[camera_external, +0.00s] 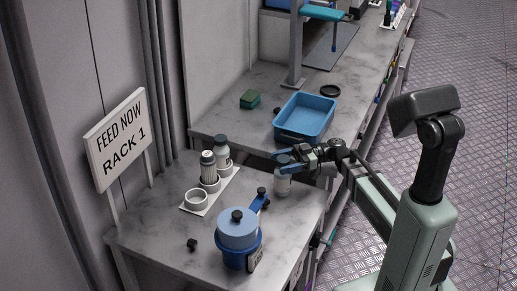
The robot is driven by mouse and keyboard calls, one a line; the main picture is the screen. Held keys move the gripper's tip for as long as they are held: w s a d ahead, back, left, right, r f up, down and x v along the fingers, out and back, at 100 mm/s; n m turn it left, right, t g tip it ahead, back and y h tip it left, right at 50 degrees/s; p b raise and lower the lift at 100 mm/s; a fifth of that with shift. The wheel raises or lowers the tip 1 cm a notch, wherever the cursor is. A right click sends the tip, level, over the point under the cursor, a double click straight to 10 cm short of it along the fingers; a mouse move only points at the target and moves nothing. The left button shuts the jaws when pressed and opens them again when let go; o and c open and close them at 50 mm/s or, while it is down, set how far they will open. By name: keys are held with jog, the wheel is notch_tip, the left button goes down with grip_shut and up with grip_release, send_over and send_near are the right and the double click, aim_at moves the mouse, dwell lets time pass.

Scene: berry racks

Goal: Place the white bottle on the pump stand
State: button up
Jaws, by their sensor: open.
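A whitish bottle (283,184) stands upright near the right edge of the front counter. My gripper (286,161), with blue fingertips, is at the top of this bottle, open; whether the fingers touch it is too small to tell. A white stand (222,190) with round holders lies on the counter to the left. The front holder (196,199) is an empty white ring.
A blue pot (238,241) with a lid and blue handle stands in front of the stand. A small black knob (192,244) lies left of it. A blue tray (305,117) and green sponge (250,99) are on the back counter. A "FEED NOW RACK 1" sign (120,137) stands left.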

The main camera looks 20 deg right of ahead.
jog(key=shift+r, duration=0.15)
jog(key=d+r, duration=0.2)
jog(key=r, duration=0.1)
jog(key=d+r, duration=0.1)
jog(key=shift+r, duration=0.25)
jog(key=shift+o, duration=0.3)
jog(key=shift+r, duration=1.2)
